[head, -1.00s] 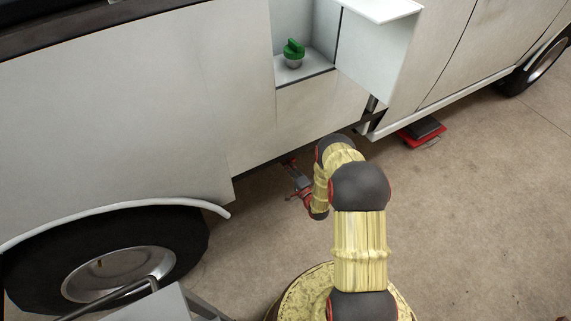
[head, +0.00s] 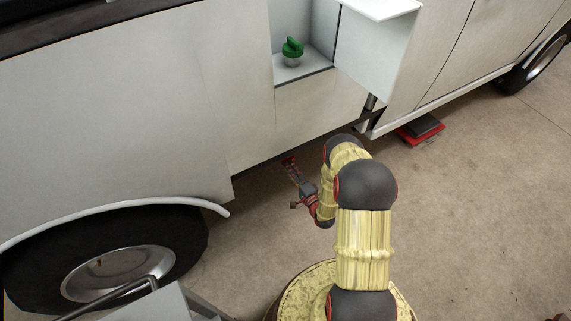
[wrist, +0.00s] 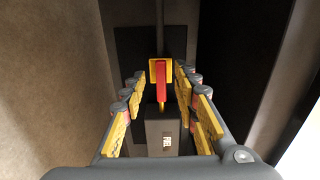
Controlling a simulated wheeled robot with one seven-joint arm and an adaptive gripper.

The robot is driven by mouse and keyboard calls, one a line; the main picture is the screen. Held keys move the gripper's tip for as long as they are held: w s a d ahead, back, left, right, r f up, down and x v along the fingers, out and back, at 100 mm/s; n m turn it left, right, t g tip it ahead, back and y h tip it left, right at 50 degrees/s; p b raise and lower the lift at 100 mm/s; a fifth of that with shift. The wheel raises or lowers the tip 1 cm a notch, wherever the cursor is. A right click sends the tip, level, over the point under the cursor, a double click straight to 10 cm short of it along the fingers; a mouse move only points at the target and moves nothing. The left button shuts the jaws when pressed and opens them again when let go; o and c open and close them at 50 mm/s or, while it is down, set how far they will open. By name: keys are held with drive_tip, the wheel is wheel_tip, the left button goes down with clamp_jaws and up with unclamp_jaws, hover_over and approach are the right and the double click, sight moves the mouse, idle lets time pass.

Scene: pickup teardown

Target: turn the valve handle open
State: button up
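The valve handle (wrist: 161,84) is a red lever in front of a small yellow plate (wrist: 160,66), seen in the middle of the wrist view. It runs upright in that picture, above a dark grey box (wrist: 160,128) with a FUEL label. My gripper (wrist: 157,75) is open, its yellow-padded fingers on either side of the handle in the picture. Neither finger appears to touch it; I cannot tell how deep it sits between them. In the head view my gripper (head: 291,165) is low beside the truck's lower edge, and I cannot make out the handle there.
The white truck (head: 140,100) fills the left and back, with a front-left wheel (head: 120,270). A green cap (head: 292,47) sits in an open recess above. A red and black item (head: 420,130) lies on the floor to the right.

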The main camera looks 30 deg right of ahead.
drive_tip(key=s, duration=0.7)
drive_tip(key=shift+d, duration=0.1)
idle(0.4)
